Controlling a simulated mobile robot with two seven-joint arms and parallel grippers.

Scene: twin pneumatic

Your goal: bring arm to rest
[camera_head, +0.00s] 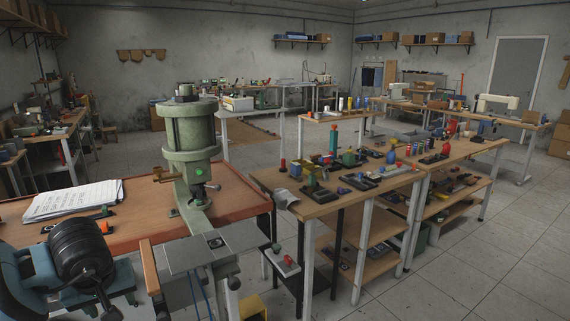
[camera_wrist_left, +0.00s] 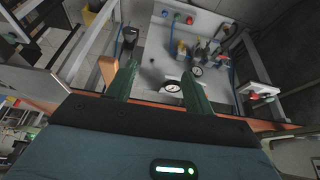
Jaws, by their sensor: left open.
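My left arm (camera_head: 40,275) comes in at the lower left of the head view, with a blue-grey link and a black rounded part, beside the red-brown bench. My left gripper (camera_wrist_left: 160,84) shows in the left wrist view with two green fingers spread apart. Nothing is held between them. A round white dial gauge (camera_wrist_left: 172,88) shows beyond the fingers, on or near a pale panel. My right arm and gripper are not in view.
A green pneumatic press (camera_head: 189,145) stands at the red-brown bench (camera_head: 245,191), close to my left arm. An open notebook (camera_head: 75,199) lies on that bench. A wooden table (camera_head: 405,182) with many small parts stands to the right. Grey tiled floor (camera_head: 455,265) is clear at the right.

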